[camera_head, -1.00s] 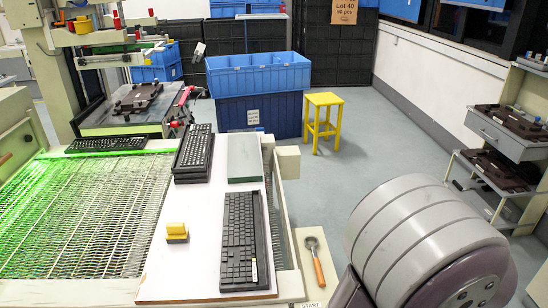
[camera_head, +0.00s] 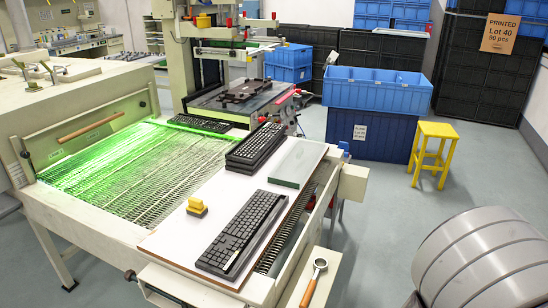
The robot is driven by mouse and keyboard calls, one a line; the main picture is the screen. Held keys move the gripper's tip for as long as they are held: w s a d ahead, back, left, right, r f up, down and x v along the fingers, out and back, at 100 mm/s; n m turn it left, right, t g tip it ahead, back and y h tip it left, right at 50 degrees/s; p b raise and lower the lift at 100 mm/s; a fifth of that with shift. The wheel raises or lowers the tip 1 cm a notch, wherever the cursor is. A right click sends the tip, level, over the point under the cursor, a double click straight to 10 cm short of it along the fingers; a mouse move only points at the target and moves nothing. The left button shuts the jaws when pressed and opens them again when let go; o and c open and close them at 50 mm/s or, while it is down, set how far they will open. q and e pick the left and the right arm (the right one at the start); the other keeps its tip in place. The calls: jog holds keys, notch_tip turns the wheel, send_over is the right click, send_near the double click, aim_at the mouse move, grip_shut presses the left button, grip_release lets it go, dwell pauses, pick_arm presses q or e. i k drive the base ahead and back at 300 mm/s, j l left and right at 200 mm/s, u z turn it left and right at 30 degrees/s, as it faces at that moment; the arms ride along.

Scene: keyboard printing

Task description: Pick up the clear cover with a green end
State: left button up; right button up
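A flat rectangular pale grey-green cover (camera_head: 297,163) lies on the white board (camera_head: 165,240) at the right side of the conveyor table. A greener edge shows along its near end. It lies beside a stack of black keyboards (camera_head: 255,148) and beyond a single black keyboard (camera_head: 242,233). Nothing is seen on top of it. Neither of my grippers is in view, so their state does not show.
A yellow block (camera_head: 197,207) stands on the white board. A green-lit mesh conveyor (camera_head: 125,180) lies to the left. A wooden-handled tool (camera_head: 314,282) rests on the right ledge.

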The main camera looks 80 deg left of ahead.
aim_at(292, 170)
jog(key=i+j+u, duration=0.3)
jog(key=i+u, duration=0.2)
jog(key=i+j+u, duration=0.15)
jog(key=i+u, duration=0.3)
jog(key=i+l+u, duration=0.1)
jog(key=i+u, duration=0.4)
jog(key=i+l+u, duration=0.25)
jog(key=i+u, duration=0.25)
jog(key=i+j+u, duration=0.2)
jog(key=i+u, duration=0.7)
jog(key=i, duration=0.15)
jog(key=i+l+u, duration=0.25)
jog(key=i+u, duration=0.2)
jog(key=i+j, duration=0.25)
jog(key=i, duration=0.15)
jog(key=i+j+u, duration=0.1)
jog(key=i+j, duration=0.15)
jog(key=i, duration=0.15)
